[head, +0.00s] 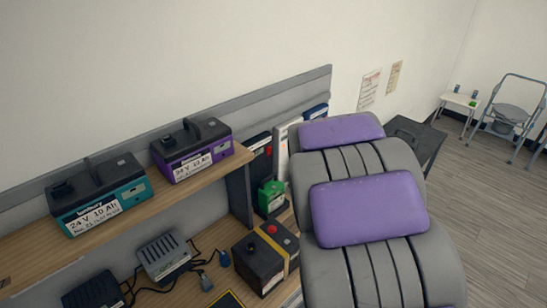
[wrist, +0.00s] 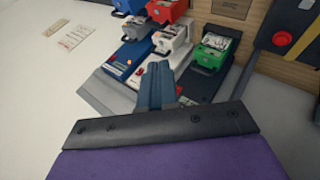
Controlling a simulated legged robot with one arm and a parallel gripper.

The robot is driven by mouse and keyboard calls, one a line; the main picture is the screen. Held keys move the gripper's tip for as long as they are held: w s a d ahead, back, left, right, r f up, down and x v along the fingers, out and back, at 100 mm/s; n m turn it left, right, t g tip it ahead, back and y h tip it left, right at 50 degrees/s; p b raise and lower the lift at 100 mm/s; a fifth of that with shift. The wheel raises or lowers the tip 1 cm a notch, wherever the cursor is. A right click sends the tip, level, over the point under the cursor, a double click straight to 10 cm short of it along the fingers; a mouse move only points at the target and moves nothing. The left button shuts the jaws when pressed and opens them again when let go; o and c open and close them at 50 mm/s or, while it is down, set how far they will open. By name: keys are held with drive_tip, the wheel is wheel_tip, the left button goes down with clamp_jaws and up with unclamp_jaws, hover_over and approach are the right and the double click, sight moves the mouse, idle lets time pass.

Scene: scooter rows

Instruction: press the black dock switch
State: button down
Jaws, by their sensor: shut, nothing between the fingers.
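The black dock (wrist: 200,86) lies to the right of my gripper (wrist: 168,68) in the wrist view, with a green battery (wrist: 213,50) on it. In the head view, part of a black dock (head: 258,150) shows behind the bench's green battery (head: 270,197). I cannot pick out its switch for certain. My gripper is shut and empty, its fingers in front of the white dock (wrist: 149,78) and beside the black one. I cannot tell whether the fingertips touch anything. My arm hides the gripper in the head view.
A shelf (head: 140,212) holds a teal battery (head: 98,192) and a purple-and-black battery (head: 190,148). Below it, a strapped black battery (head: 262,262) and a grey charger (head: 163,256) sit among cables. The wall is close behind. Open floor (head: 485,200) lies to the right.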

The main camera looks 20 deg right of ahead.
drive_tip(key=w+d+f+n+t+y, duration=0.1)
drive_tip(key=w+d+f+n+t, duration=0.25)
drive_tip(key=w, duration=0.35)
drive_tip(key=w+d+f+n+t+y, duration=0.2)
drive_tip(key=w+d+n, duration=0.25)
drive_tip(key=w, duration=0.35)
drive_tip(key=w+a+f+n+t+y, duration=0.1)
drive_tip(key=a+f+n+t+y, duration=0.2)
drive_tip(key=f+n+y, duration=0.4)
drive_tip(key=shift+a+f+n+y, duration=0.35)
drive_tip(key=shift+a+n+y, duration=0.25)
drive_tip(key=shift+a+n, duration=0.15)
drive_tip(key=shift+t, duration=0.25)
drive_tip(key=shift+w+b, duration=0.1)
drive_tip(key=shift+b, duration=0.2)
